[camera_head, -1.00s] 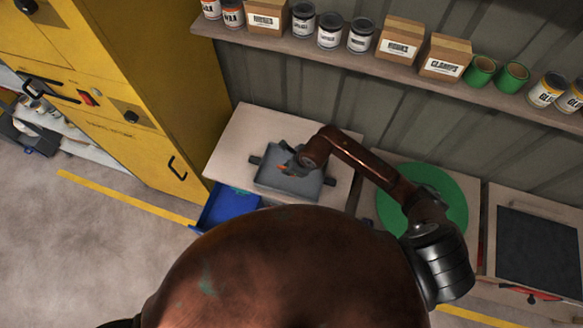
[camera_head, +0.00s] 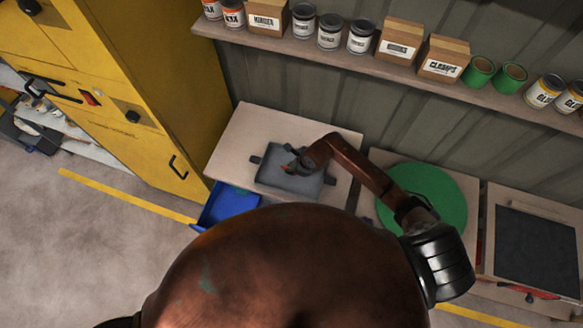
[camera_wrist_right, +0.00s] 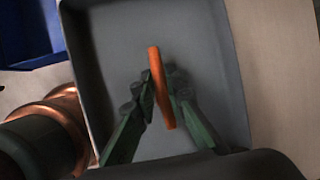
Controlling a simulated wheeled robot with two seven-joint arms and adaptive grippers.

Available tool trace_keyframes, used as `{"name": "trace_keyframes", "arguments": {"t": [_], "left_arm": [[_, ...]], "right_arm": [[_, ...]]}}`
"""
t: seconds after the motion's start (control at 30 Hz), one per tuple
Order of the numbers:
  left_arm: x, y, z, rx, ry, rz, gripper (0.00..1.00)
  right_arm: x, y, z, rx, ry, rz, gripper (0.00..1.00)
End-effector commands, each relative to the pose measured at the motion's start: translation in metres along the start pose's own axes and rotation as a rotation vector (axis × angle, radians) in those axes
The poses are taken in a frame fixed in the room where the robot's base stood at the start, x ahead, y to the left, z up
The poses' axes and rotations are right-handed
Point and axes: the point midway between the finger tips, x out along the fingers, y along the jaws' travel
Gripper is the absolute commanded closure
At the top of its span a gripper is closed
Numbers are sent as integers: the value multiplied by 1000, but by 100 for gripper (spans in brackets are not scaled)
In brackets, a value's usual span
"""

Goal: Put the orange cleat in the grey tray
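The orange cleat (camera_wrist_right: 160,86) is a slim bar, seen between the green fingers of my right gripper (camera_wrist_right: 160,80) in the right wrist view. The fingers lie against it from both sides, so the gripper looks shut on it. The grey tray (camera_wrist_right: 108,40) lies behind and under them. In the head view, the tray (camera_head: 290,185) sits on a pale tabletop, and my right gripper (camera_head: 291,160) is over its inside. I cannot tell whether the cleat touches the tray floor. My left gripper is not in view.
A blue bin (camera_head: 229,207) adjoins the table's front left. A green round mat (camera_head: 440,190) and a dark panel (camera_head: 537,250) lie on surfaces to the right. A shelf with cans and boxes (camera_head: 401,40) runs above at the back. A yellow cabinet (camera_head: 150,90) stands left.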

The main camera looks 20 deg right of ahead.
Motion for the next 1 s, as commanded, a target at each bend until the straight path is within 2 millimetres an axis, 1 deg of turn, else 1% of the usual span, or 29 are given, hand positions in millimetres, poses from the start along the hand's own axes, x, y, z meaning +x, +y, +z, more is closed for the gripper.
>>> {"name": "trace_keyframes", "arguments": {"t": [0.03, 0.23, 0.57, 0.67, 0.77, 1.0], "left_arm": [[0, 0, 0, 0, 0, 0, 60], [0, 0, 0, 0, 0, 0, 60], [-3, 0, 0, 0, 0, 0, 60], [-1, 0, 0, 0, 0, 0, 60], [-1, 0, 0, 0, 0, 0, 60], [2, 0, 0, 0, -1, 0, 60]], "right_arm": [[0, 0, 0, 0, 1, 0, 84], [0, 0, 0, 0, 1, 1, 71], [-3, 0, 2, 1, 0, 1, 71], [-13, -1, 1, -1, 0, -1, 71], [-30, -1, 0, -3, 0, -2, 71], [-82, -1, 1, -3, 0, -3, 71]]}}
